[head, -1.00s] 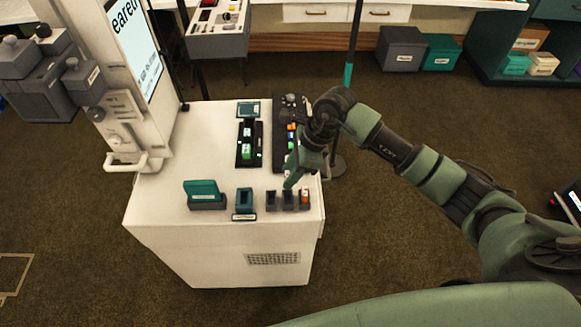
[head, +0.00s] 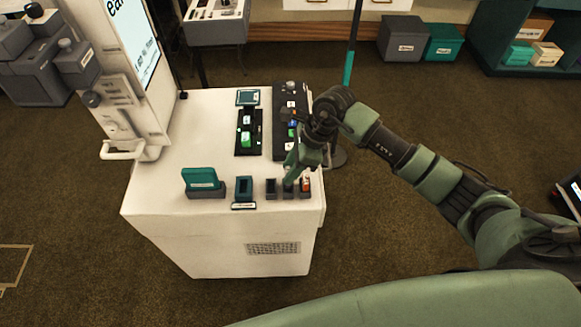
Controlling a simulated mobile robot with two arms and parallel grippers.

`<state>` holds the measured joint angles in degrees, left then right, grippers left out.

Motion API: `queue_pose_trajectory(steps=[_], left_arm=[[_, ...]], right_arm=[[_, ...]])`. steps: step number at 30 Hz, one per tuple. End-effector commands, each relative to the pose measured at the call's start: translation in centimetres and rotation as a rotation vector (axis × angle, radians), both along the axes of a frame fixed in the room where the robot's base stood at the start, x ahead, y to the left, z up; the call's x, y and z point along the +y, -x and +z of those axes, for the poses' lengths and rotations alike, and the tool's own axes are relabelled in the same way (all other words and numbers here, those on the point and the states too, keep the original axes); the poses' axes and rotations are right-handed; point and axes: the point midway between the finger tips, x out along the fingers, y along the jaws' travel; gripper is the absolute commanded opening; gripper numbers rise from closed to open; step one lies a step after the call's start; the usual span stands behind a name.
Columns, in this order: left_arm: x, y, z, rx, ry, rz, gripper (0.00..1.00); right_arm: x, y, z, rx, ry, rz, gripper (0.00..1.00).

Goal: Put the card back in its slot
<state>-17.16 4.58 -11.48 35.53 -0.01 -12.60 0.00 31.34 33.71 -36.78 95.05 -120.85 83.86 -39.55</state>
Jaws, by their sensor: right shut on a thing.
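My right gripper (head: 289,181) points down over the row of small dark slots (head: 271,189) at the front right of the white cabinet top. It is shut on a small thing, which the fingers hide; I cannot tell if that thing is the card. The fingertips are at the middle slot, and I cannot tell whether they touch it. The right slot holds an orange and white piece (head: 306,184). A teal card-like panel (head: 202,178) stands tilted in a grey base at the left. My left gripper is not in view.
A teal open holder (head: 244,187) stands between the panel and the slots. Behind are a black tray (head: 249,133) with a green piece and a dark control strip (head: 288,101). A tall screen unit (head: 125,60) rises at the left. The cabinet's front left top is clear.

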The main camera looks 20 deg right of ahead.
Motion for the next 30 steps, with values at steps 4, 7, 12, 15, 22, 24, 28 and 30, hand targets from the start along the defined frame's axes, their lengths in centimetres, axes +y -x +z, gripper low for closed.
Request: queue_pose_trajectory(steps=[4,7,12,15,22,24,28,30], left_arm=[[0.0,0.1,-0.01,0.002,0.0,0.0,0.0],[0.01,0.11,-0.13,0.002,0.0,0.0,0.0],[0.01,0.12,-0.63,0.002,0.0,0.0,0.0],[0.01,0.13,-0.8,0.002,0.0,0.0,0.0],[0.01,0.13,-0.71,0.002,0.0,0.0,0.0],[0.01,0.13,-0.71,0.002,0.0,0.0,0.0],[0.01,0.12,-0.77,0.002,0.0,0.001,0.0],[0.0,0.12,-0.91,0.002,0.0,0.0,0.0]], right_arm=[[0.0,-0.01,0.02,0.0,0.0,0.0,0.0],[-0.01,-0.01,-0.06,0.0,0.0,0.0,0.0],[-0.04,-0.01,-0.35,0.0,0.001,0.001,0.0],[-0.01,-0.02,-0.37,0.0,0.0,0.001,0.0],[0.0,0.0,-0.29,0.0,0.0,0.0,0.0],[0.01,0.0,-0.3,0.0,0.0,0.0,0.0],[0.0,0.0,-0.35,0.0,0.0,0.0,0.0],[0.0,-0.01,-0.44,0.0,0.0,0.001,0.0]])
